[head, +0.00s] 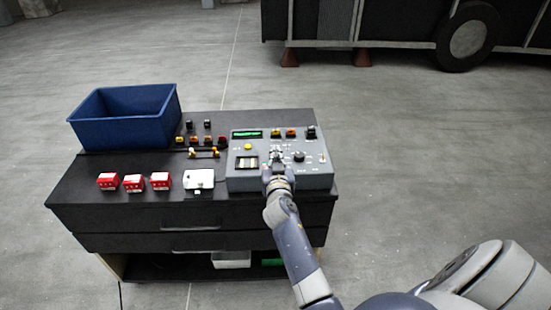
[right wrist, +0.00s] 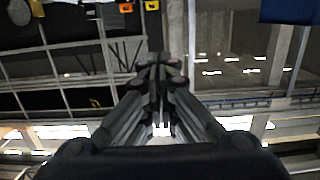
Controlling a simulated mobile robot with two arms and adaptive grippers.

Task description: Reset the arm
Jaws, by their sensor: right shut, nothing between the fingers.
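My right arm reaches in from the lower right of the head view. Its gripper (head: 277,158) is small there and sits over the front of the grey control panel (head: 313,181). In the right wrist view the fingers (right wrist: 160,62) come together at their tips, shut with nothing between them. I cannot tell whether the fingertips touch the panel. My left gripper is in neither view.
The panel stands on a black drawer cabinet (head: 110,198). A blue bin (head: 125,130) is at its back left. Red blocks (head: 108,181) and a white item (head: 199,179) lie in front. A dark vehicle (head: 400,22) stands behind; floor around the cabinet is clear.

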